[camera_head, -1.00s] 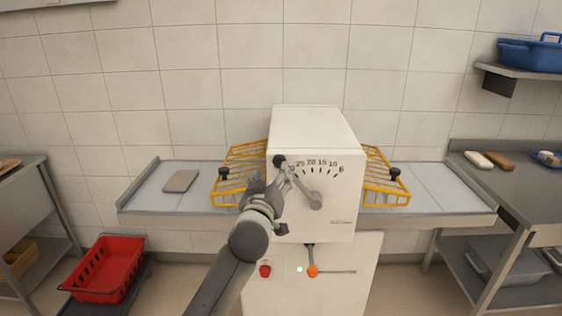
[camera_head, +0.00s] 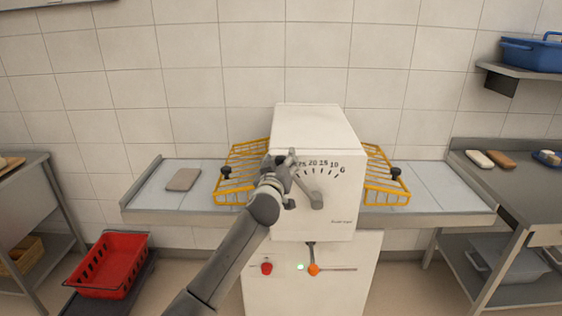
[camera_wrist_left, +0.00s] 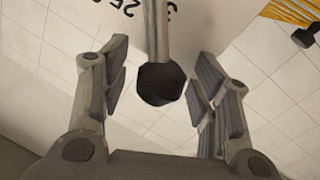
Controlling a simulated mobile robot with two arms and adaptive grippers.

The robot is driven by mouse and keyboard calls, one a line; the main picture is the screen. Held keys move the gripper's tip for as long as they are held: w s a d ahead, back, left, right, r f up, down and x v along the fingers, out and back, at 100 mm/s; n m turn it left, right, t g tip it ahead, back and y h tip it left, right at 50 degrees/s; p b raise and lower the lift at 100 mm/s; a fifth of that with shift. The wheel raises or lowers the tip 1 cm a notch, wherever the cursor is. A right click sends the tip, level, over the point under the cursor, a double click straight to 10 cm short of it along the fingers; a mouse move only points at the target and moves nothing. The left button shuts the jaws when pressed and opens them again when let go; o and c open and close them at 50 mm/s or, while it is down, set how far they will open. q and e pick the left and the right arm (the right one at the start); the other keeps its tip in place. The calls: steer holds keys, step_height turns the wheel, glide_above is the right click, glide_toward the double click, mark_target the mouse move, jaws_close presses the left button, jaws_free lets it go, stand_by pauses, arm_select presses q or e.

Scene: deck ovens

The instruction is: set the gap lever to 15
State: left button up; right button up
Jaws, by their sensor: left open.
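The white machine (camera_head: 335,222) has a number scale reading 25, 20, 15, 10, 6 from left to right on its front. The grey gap lever (camera_head: 313,196) pivots below the scale and slants up to the left, past the 25. In the left wrist view its rod (camera_wrist_left: 156,30) passes between the 25 and a partly hidden number starting with 3. Its dark knob (camera_wrist_left: 160,84) is between the spread fingers of my left gripper (camera_wrist_left: 162,75), with gaps on both sides. In the head view the left gripper (camera_head: 281,166) hides the knob. My right gripper is out of view.
Yellow wire guards (camera_head: 386,180) flank the machine above the side tables. A red button (camera_head: 266,268) and orange knob (camera_head: 314,269) are lower on the front. A grey slab (camera_head: 184,179) lies on the left table. A red crate (camera_head: 108,265) stands low at left.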

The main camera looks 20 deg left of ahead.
arm_select(q)
jaws_close()
stand_by(0.4)
steer(key=shift+w+d+r+m+p, duration=0.2)
steer(key=shift+d+r+m+p, duration=0.2)
steer(key=shift+d+r, duration=0.15)
steer(key=d+m, duration=0.1)
steer(key=d+r+m, duration=0.1)
steer(key=d, duration=0.1)
steer(key=w+d+r+m, duration=0.1)
steer(key=shift+w+d+g+p, duration=0.1)
steer(key=shift+d+g+p, duration=0.1)
steer(key=shift+g+p, duration=0.15)
steer(key=shift+w+d+r+m+g+y+b, duration=0.15)
steer(key=shift+w+d+m+b, duration=0.15)
steer(key=shift+d+m, duration=0.7)
steer(key=shift+w+d+m+y+b, duration=0.15)
steer(key=shift+w+d+m, duration=0.35)
steer(key=shift+d, duration=0.95)
steer(key=shift+w+d+r+m+g+y+b, duration=0.1)
steer(key=shift+w+d+m+b, duration=0.2)
steer(key=shift+d+m, duration=0.75)
steer(key=shift+d+n, duration=0.2)
steer(key=shift+n, duration=0.05)
